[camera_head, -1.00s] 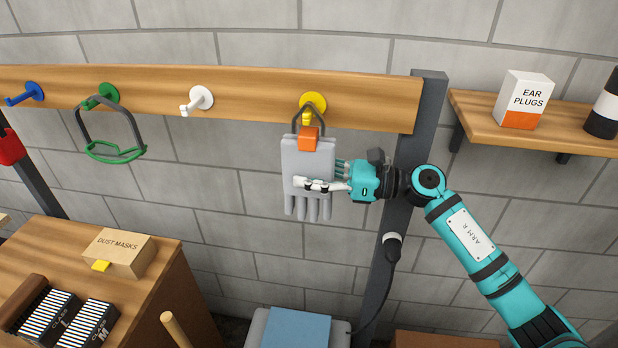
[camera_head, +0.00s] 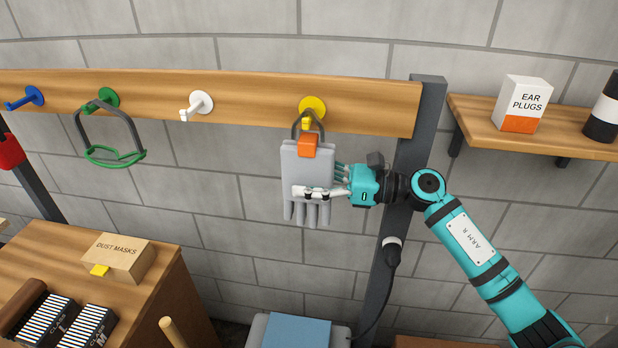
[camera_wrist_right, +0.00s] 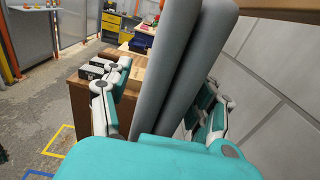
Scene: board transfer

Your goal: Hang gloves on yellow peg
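The grey gloves (camera_head: 307,168) hang upright, fingers down, below the yellow peg (camera_head: 312,104) in the head view. An orange clip (camera_head: 308,145) is at their top. The dark loop above the clip is around the yellow peg, whose tip shows inside it. My right gripper (camera_head: 318,192) is at the gloves' lower half, with one finger in front. In the right wrist view, its fingers stand on both sides of the gloves (camera_wrist_right: 185,70), with a gap beside the left finger, so it looks open. The far finger is mostly hidden in the head view. My left gripper is not in view.
The wooden rail (camera_head: 250,97) also carries a blue peg (camera_head: 33,96), a green peg with a green-rimmed visor (camera_head: 112,155), and a bare white peg (camera_head: 200,103). A shelf (camera_head: 545,134) with an ear plugs box (camera_head: 522,103) is right. A dark post (camera_head: 412,150) stands behind my right wrist.

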